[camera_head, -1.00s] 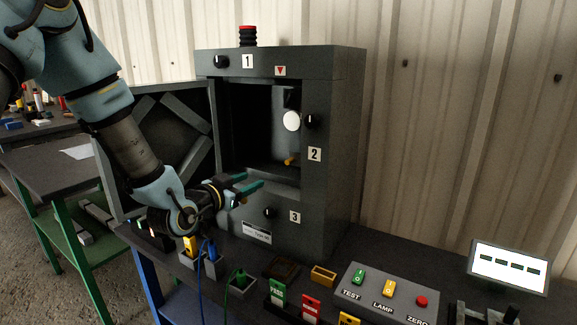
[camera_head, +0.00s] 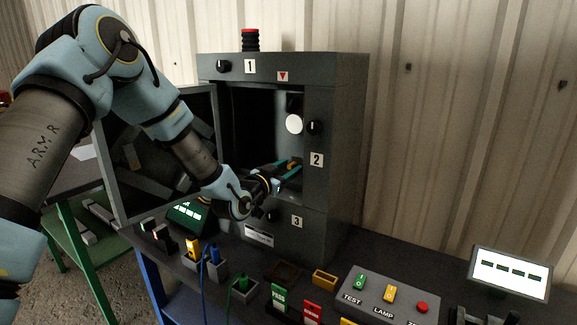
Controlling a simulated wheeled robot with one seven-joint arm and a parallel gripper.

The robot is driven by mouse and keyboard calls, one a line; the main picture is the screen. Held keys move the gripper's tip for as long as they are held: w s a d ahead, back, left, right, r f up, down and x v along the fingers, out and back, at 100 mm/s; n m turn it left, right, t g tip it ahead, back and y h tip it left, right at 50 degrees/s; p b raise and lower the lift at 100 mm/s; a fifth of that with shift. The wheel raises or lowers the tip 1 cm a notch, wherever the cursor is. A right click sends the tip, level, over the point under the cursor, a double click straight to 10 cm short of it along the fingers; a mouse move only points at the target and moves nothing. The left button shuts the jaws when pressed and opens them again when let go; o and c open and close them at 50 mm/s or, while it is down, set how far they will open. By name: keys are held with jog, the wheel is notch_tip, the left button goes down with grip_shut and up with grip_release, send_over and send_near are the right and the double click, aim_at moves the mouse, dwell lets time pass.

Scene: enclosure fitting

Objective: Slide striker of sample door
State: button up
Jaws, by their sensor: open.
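The grey enclosure (camera_head: 342,150) stands on the bench with its door (camera_head: 112,165) swung open to the left. A small orange piece (camera_head: 293,162), possibly the striker, shows low inside the opening near the right side. My gripper (camera_head: 287,168), with green fingertips, reaches into the lower right of the opening. Its jaws are open, with the tips at or beside the orange piece. I cannot tell whether they touch it. My gripper and wrist hide part of the opening's lower edge.
Black knobs sit by labels 1, 2 and 3, and a white disc (camera_head: 294,124) is inside. A red-topped stack (camera_head: 250,39) stands on top.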

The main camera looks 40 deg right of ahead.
jog(key=shift+d, duration=0.1)
grip_shut()
dwell(0.4)
dwell(1.0)
